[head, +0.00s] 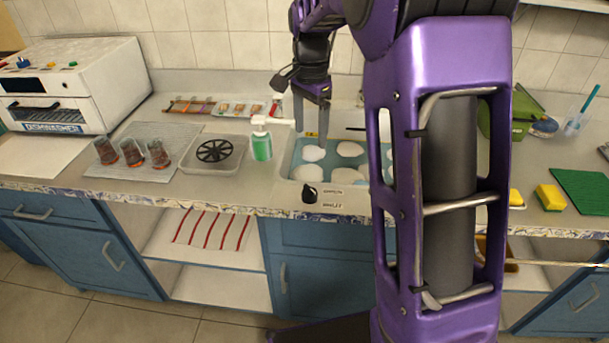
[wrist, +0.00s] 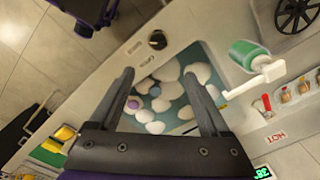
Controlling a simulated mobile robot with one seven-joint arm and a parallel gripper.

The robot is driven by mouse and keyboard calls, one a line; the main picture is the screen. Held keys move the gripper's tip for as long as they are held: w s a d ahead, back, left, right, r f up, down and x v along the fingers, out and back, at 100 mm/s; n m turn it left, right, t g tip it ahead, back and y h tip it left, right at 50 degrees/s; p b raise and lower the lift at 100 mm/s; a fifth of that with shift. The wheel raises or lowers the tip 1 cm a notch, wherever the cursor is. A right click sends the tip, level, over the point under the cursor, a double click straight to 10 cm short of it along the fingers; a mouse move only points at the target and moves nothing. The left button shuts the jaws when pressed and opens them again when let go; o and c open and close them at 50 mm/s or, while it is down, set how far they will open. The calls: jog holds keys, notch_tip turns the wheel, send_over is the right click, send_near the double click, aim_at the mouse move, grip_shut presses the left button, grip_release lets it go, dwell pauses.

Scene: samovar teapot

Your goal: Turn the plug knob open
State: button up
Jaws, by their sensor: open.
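The black plug knob (head: 310,194) sits on the pale front rim of the sink, beside a small printed label. It also shows in the wrist view (wrist: 157,40), beyond my fingertips, where its exact turn angle is hard to read. The sink (head: 296,166) holds bluish water with several white rounded dishes. My gripper (head: 312,106) points down above the back part of the sink, apart from the knob and empty. In the wrist view my two fingers (wrist: 158,74) are spread wide, with sink and dishes showing between them.
A green soap bottle with a white pump (head: 261,146) stands just left of the sink. A clear tray with a black wheel-shaped rack (head: 214,151) is farther left. A red lever (wrist: 266,103) sits near a HOT label. Yellow sponges (head: 550,197) lie at the right.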

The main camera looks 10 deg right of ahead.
aim_at(310, 188)
notch_tip(310, 188, down, 18)
jog(key=shift+s+r+b, duration=0.15)
jog(key=shift+r+b, duration=0.1)
jog(key=shift+b, duration=0.7)
jog(key=shift+c, duration=0.2)
grip_shut()
